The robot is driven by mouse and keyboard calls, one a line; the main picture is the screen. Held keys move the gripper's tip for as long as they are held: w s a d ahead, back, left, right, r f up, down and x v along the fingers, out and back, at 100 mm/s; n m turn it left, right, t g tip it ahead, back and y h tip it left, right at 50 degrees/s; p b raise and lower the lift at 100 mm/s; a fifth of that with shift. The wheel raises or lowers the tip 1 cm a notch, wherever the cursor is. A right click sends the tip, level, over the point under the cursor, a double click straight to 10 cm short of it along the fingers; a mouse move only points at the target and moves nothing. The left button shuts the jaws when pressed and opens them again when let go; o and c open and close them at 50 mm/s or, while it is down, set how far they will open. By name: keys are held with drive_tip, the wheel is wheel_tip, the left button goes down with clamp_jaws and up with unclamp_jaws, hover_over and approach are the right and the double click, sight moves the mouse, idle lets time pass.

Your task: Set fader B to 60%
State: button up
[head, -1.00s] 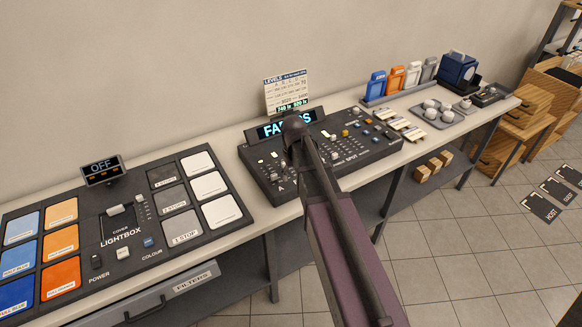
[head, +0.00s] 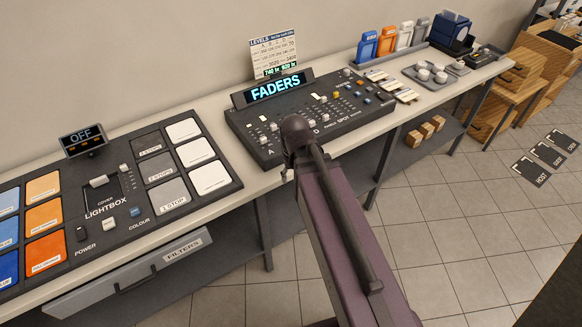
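The dark fader console (head: 243,124) stands on the long bench, with its lit display reading FADERS (head: 275,88) at its back edge. Several small pale fader caps show on its left part, one of them a cap (head: 273,127) above the letter A. A letter D shows to the right of my arm's dark joint. The joint covers the panel between A and D, so I cannot make out fader B or its setting. My purple arm reaches up from the bottom to the console's front edge. My gripper is hidden behind the arm.
A levels card (head: 272,52) stands behind the console. The lightbox panel (head: 110,222) lies to the left, above a filters drawer (head: 150,275). To the right are label strips, a tray with white cups (head: 437,74) and coloured holders (head: 385,42).

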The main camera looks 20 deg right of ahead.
drive_tip(key=shift+s+f, duration=0.2)
drive_tip(key=shift+s, duration=0.35)
drive_tip(key=shift+s+f, duration=0.2)
drive_tip(key=shift+s, duration=0.35)
drive_tip(key=shift+a, duration=0.1)
idle(2.0)
idle(0.8)
